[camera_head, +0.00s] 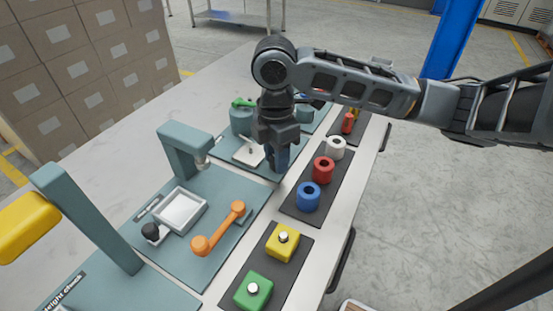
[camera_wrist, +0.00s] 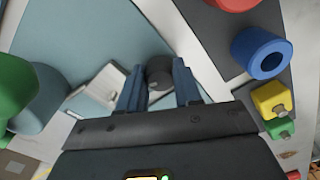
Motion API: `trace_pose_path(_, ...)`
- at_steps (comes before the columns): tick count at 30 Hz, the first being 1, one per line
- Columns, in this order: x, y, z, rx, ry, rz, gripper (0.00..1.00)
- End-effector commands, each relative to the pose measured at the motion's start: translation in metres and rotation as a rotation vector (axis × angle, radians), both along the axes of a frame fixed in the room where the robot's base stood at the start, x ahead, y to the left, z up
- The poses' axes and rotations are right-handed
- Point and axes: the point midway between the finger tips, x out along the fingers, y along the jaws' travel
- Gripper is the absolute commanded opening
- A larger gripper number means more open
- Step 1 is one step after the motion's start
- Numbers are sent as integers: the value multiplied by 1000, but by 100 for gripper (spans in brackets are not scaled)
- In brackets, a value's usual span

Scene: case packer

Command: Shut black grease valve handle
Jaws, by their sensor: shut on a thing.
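My gripper (camera_head: 278,165) points down over the middle teal panel (camera_head: 225,146), beside a white plate (camera_head: 248,150). In the wrist view its two blue fingers (camera_wrist: 160,88) stand on either side of a dark, round-topped handle (camera_wrist: 159,70), and the jaws are shut on it. I take this for the black grease valve handle; its lower part is hidden, and the head view hides it behind my gripper. The white plate also shows in the wrist view (camera_wrist: 103,84), left of the fingers.
A green-topped teal post (camera_head: 241,118) stands close left of my gripper. White, red and blue rings (camera_head: 308,196) stand on a dark strip to the right. The nearer panel holds a teal arch (camera_head: 185,140), an orange handle (camera_head: 218,230) and another black knob (camera_head: 151,232).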

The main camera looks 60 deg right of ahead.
Motion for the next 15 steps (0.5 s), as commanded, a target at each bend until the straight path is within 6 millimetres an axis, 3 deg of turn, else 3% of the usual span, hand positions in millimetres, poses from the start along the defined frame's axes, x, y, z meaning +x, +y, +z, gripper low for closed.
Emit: trace_pose_path(15, 1, 0, 0, -1, -3, 317, 3)
